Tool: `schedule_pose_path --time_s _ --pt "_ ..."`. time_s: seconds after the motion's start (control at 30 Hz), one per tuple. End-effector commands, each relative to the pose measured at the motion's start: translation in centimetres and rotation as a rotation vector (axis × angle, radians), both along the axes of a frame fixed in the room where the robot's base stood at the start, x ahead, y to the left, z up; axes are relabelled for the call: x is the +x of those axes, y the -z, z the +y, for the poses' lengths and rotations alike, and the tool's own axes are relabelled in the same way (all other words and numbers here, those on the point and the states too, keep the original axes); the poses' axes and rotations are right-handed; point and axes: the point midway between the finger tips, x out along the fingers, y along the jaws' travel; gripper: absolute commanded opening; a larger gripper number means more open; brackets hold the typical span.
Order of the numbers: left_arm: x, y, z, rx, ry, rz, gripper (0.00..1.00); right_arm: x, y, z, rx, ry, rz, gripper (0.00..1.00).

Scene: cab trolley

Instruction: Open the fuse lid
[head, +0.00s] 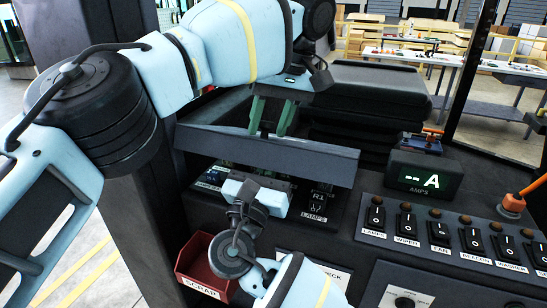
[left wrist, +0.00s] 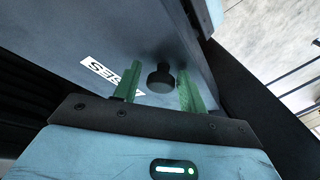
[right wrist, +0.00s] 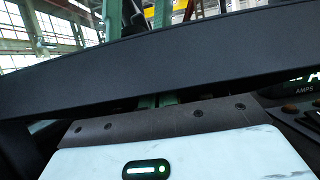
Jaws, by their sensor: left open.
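The fuse lid (head: 310,160) is a dark plate standing partly raised over the fuse box, with fuses and an R1 relay (head: 318,197) showing under its front edge. In the left wrist view, its face bears a white label (left wrist: 112,77) and a black knob (left wrist: 160,78). My left gripper (head: 271,124) is open above the lid, its green fingers on either side of the knob; contact is unclear. My right gripper (right wrist: 158,101) is at the lid's front underside; the lid edge hides most of its fingers, so its opening cannot be judged.
A red scrap bin (head: 205,268) sits at lower left. An amps display (head: 424,178) and a row of switches (head: 440,235) are to the right. A dark pillar (head: 125,150) stands at left, and a black seat-like block (head: 375,90) is behind the lid.

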Motion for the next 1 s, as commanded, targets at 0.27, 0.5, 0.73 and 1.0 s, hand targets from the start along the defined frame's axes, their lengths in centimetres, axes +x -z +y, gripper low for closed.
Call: schedule_pose_path --time_s 0.27,0.5,0.73,1.0 --pt "0.0 0.2 0.5 0.009 -0.011 0.009 0.51 0.1 -1.1 -0.5 0.007 0.01 -0.021 0.0" --pt "0.7 -0.1 0.4 0.001 0.001 -0.032 0.51 0.1 -1.0 -0.5 0.008 0.011 -0.02 0.0" --pt "4.8 -2.7 -0.7 -0.053 0.101 -0.318 0.51 0.1 -0.8 -0.4 0.006 0.009 -0.015 0.0" --pt "10.0 -11.6 -2.7 -0.13 0.291 -0.817 0.51 0.1 -0.5 -0.3 0.004 0.008 -0.01 0.0"
